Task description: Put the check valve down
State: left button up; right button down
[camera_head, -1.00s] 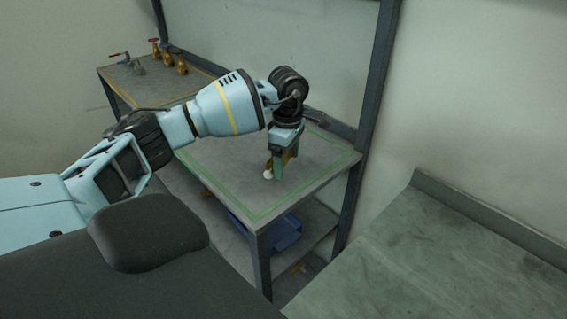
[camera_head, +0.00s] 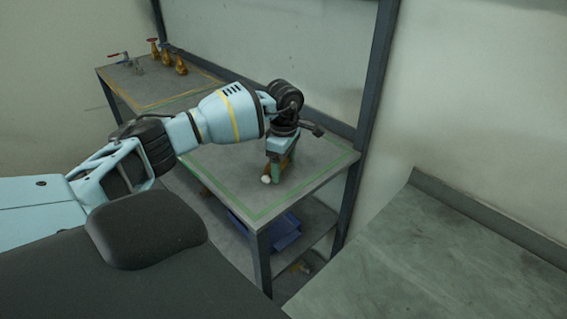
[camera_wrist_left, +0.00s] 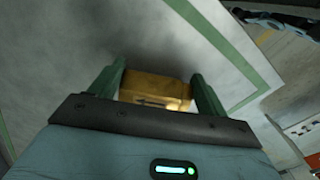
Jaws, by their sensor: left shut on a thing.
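The check valve (camera_wrist_left: 155,88) is a brass-yellow body with a dark arrow mark, seen between the green fingers in the left wrist view. My left gripper (camera_wrist_left: 158,85) is shut on it. In the head view my left gripper (camera_head: 277,174) points down over the green-outlined part of the bench (camera_head: 310,187). The valve (camera_head: 267,172) shows there as a small brown-gold piece with a pale round end, mostly hidden by the fingers. It is at or just above the bench top; I cannot tell if it touches. My right gripper is not in view.
Several valves (camera_head: 167,55), brass ones and one with a red handle, stand on the far left part of the bench, inside a yellow outline. A blue bin (camera_head: 280,232) sits on the shelf below. A grey post and wall border the back. Bench room around the gripper is clear.

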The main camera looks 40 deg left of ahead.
aim_at(284, 166)
pick_arm(q)
jog(key=shift+f, duration=0.15)
jog(key=o, duration=1.4)
jog(key=shift+o, duration=0.2)
notch_tip(284, 166, up, 12)
jog(key=shift+r, duration=0.2)
